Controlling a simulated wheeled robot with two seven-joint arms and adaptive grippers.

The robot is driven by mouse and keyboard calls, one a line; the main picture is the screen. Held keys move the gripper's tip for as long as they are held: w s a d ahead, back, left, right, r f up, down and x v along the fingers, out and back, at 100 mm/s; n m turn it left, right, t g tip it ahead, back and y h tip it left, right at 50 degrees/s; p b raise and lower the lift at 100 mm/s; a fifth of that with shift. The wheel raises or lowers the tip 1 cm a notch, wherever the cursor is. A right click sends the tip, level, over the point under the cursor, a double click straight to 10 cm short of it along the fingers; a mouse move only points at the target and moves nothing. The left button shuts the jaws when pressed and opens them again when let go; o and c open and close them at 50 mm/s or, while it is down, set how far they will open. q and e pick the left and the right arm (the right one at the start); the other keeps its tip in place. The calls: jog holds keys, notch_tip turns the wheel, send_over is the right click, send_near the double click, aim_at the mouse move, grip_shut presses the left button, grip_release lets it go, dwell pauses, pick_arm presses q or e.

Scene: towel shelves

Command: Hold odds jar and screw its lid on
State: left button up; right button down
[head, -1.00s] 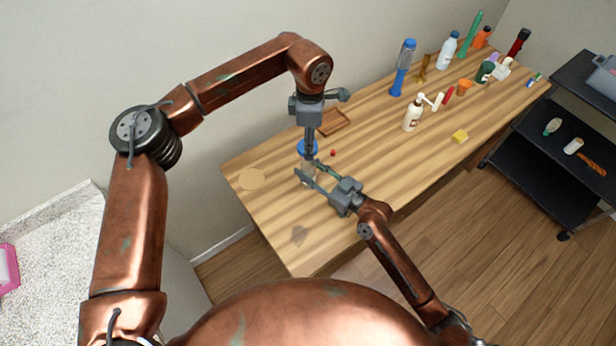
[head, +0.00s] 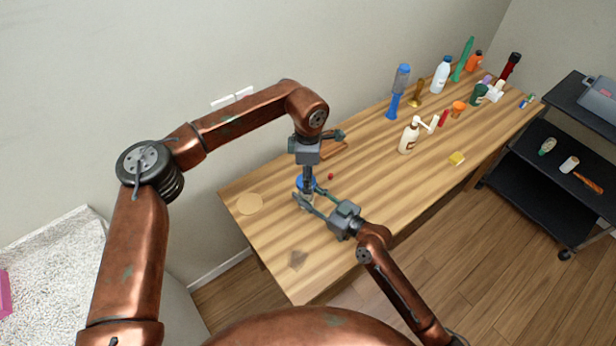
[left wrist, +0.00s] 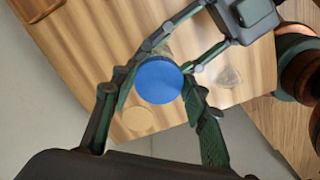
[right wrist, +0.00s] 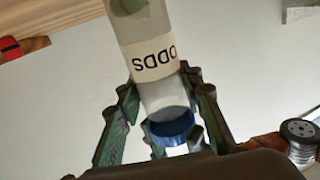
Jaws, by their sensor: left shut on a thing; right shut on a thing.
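The odds jar (right wrist: 150,62) is clear, with a white label reading ODDS; it looks upside down in the right wrist view. My right gripper (head: 309,196) is shut on the jar's sides above the table. Its blue round lid (left wrist: 158,80) sits between the fingers of my left gripper (head: 307,183), which is shut on it and points straight down. The lid (right wrist: 172,128) is in line with the jar's mouth end and appears to meet it. I cannot tell whether the threads engage. The jar is mostly hidden in the head view.
The wooden table (head: 350,225) has a pale round disc (head: 249,204), a small red object (head: 331,176) and a brown wooden tray (head: 333,149) near the grippers. Several bottles stand towards the far right end. A black shelf cart (head: 540,175) stands at the right.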

pick_arm(q)
jog(key=shift+f, duration=0.85)
jog(key=shift+f, duration=0.6)
jog(key=m, duration=1.7)
jog(key=a+m, duration=0.1)
jog(key=m, duration=0.8)
jog(key=shift+s+a, duration=0.1)
jog(key=shift+s, duration=0.05)
jog(key=o, duration=0.8)
